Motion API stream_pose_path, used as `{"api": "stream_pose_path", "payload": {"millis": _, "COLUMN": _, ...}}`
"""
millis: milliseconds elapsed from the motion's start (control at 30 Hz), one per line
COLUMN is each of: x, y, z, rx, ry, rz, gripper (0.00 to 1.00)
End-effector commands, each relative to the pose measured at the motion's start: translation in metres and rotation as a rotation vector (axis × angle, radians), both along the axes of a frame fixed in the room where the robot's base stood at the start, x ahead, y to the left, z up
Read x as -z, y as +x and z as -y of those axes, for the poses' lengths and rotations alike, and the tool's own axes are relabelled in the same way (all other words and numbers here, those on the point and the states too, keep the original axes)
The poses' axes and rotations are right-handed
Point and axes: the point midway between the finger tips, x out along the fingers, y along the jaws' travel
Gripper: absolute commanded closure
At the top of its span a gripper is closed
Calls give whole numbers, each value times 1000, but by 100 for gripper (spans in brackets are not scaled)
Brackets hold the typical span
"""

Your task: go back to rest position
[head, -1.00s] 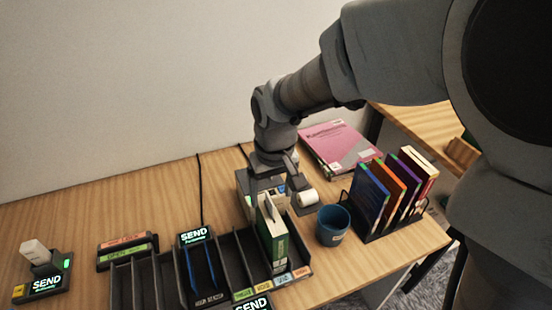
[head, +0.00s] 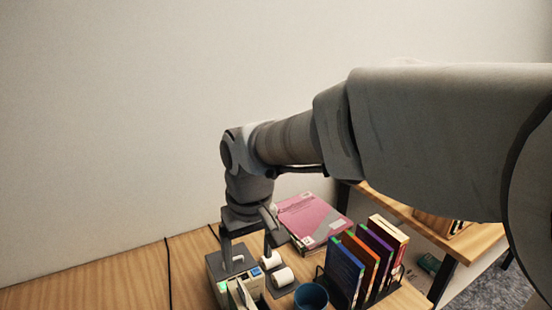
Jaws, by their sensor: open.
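My gripper (head: 247,254) points down over the back of the desk, its two fingers spread apart. It holds nothing that I can see. Below it, a pale boxy device (head: 258,284) with small coloured buttons stands on the desk. My arm reaches in from the right across the picture.
A blue mug (head: 311,297) stands right of white paper rolls (head: 283,276). A rack of upright books (head: 372,262) stands farther right, with a pink book (head: 314,220) lying behind. The desk's left side is clear; another desk (head: 480,238) is at right.

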Motion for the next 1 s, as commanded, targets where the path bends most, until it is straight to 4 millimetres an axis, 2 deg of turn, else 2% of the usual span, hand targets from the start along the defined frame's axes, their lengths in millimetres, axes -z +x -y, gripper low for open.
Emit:
{"api": "stream_pose_path", "payload": {"millis": 167, "x": -26, "y": -11, "z": 55, "rx": 108, "ry": 28, "rz": 69, "gripper": 18}}
{"api": "stream_pose_path", "payload": {"millis": 300, "x": -43, "y": -29, "z": 101, "rx": 208, "ry": 51, "rz": 134, "gripper": 18}}
{"api": "stream_pose_path", "payload": {"millis": 500, "x": -53, "y": -64, "z": 158, "rx": 349, "ry": 75, "rz": 226, "gripper": 18}}
{"api": "stream_pose_path", "payload": {"millis": 600, "x": -54, "y": -82, "z": 179, "rx": 414, "ry": 83, "rz": 269, "gripper": 18}}
{"api": "stream_pose_path", "payload": {"millis": 800, "x": -51, "y": -107, "z": 203, "rx": 499, "ry": 92, "rz": 330, "gripper": 18}}
{"api": "stream_pose_path", "payload": {"millis": 1000, "x": -48, "y": -114, "z": 209, "rx": 522, "ry": 94, "rz": 347, "gripper": 18}}
